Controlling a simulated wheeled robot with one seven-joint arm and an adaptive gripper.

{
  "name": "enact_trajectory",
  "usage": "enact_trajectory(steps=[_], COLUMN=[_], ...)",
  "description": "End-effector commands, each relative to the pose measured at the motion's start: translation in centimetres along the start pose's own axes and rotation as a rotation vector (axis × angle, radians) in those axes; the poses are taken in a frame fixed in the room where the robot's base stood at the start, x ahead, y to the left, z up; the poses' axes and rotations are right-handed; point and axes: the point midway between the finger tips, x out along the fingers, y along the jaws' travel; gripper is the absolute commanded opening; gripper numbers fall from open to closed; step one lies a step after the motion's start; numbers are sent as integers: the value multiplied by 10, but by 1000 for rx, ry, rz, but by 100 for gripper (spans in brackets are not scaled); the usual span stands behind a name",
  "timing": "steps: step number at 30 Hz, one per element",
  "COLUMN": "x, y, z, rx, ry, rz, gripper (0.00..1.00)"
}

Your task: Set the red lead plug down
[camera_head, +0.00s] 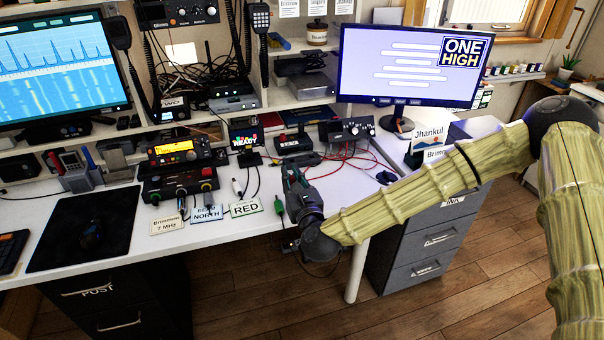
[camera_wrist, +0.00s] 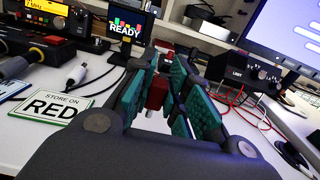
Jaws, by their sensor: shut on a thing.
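The red lead plug (camera_wrist: 156,93) shows as a red block between the teal-padded fingers in the wrist view. My gripper (camera_wrist: 166,84) is shut on it. In the head view my gripper (camera_head: 291,170) is over the front part of the white desk, right of the RED card, and the plug cannot be made out there. I cannot tell whether the plug touches the desk.
A white plug (camera_head: 238,188) lies behind the RED card. Red leads (camera_head: 352,156) lie loose to the right. The READY display (camera_head: 245,137) and a black radio box (camera_head: 180,181) stand behind and left.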

Motion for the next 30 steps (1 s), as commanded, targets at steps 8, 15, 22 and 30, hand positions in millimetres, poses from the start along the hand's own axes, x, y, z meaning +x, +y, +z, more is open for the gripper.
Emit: enact_trajectory(steps=[8,15,22,30], x=[42,60,60,60], y=[-35,-48,-47,-48], z=[-4,-8,-25,-43], rx=[-2,0,-1,1], ry=[-2,0,1,0], rz=[0,3,5,5], gripper=[0,0,0,0])
